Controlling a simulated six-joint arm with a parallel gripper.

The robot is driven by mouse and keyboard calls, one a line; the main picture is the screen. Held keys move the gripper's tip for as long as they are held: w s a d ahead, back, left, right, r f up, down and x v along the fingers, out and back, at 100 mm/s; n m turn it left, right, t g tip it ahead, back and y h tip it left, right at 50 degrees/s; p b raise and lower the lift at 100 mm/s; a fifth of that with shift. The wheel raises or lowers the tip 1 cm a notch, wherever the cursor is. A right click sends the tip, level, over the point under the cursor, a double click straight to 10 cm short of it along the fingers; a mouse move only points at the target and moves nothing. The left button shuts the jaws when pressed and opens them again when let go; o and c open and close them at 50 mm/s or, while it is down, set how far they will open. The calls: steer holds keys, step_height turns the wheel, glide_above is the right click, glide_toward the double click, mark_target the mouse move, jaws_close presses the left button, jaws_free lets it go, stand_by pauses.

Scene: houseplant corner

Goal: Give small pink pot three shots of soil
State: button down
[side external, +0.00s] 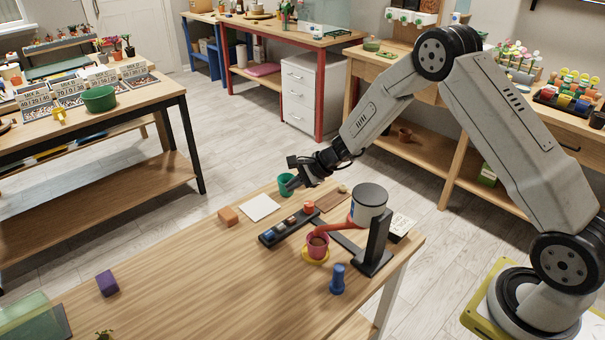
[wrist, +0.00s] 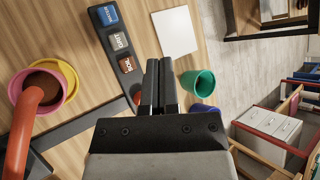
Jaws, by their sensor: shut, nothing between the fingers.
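The small pink pot (side external: 317,246) stands on a yellow saucer (side external: 316,258) below the red spout (side external: 337,226) of a dispenser with a white hopper (side external: 369,205). Brown material shows inside the pot, also in the wrist view (wrist: 45,85). A dark button panel (side external: 270,236) lies beside it. My gripper (wrist: 160,62) is shut and empty, above the table beyond the panel.
A green cup (wrist: 197,83) stands close to my fingers. A white sheet (side external: 260,207) and an orange block (side external: 228,216) lie near the table's far edge. A blue object (side external: 338,279) stands in front of the dispenser. A purple block (side external: 107,283) lies left; the table's middle is clear.

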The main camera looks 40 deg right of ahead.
mark_target(294, 218)
steer(key=shift+f, duration=4.2)
steer(key=shift+f, duration=0.95)
steer(key=shift+r, duration=0.1)
stand_by(0.3)
steer(key=shift+r, duration=0.8)
steer(key=shift+r, duration=0.15)
steer(key=shift+r, duration=2.4)
